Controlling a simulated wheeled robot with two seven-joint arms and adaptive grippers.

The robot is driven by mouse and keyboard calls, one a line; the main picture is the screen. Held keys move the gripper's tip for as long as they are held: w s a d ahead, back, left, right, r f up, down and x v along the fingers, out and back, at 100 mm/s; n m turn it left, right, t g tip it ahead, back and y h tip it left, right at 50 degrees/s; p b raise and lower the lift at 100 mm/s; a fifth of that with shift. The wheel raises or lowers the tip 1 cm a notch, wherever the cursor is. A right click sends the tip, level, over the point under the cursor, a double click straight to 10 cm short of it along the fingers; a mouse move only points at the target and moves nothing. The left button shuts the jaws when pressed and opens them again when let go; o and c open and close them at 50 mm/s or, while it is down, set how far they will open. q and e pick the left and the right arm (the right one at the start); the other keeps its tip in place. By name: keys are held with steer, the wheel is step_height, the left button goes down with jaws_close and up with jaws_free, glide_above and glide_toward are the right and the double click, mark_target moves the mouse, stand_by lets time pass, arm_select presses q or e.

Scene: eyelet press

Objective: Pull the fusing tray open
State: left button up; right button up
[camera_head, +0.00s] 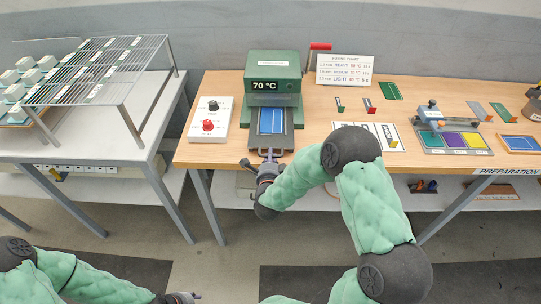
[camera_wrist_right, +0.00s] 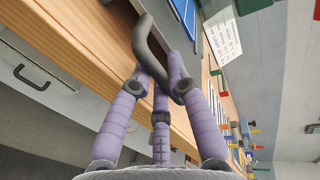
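The green fusing press (camera_head: 272,82) reads 70 °C and stands at the bench's left part. Its grey fusing tray (camera_head: 287,140) sticks out at the front, with a blue, pale-edged piece (camera_head: 271,121) on it. My right gripper (camera_head: 269,157) is at the tray's front, by the bench edge. In the right wrist view its purple fingers (camera_wrist_right: 165,75) close around the dark bent tray handle (camera_wrist_right: 143,38); the exact contact is partly hidden by the fingers. My left gripper (camera_head: 186,298) is low at the bottom edge, away from the bench, its fingers too cut off to judge.
A control box (camera_head: 209,120) with black and red knobs stands left of the press. A fusing chart (camera_head: 345,70) stands behind, right. A white marked sheet (camera_head: 367,133) and an eyelet jig (camera_head: 450,138) lie to the right. A wire rack (camera_head: 97,70) stands on the left table.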

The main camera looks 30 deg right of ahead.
steer(key=o, duration=0.5)
steer(key=v, duration=1.2)
steer(key=shift+f, duration=0.15)
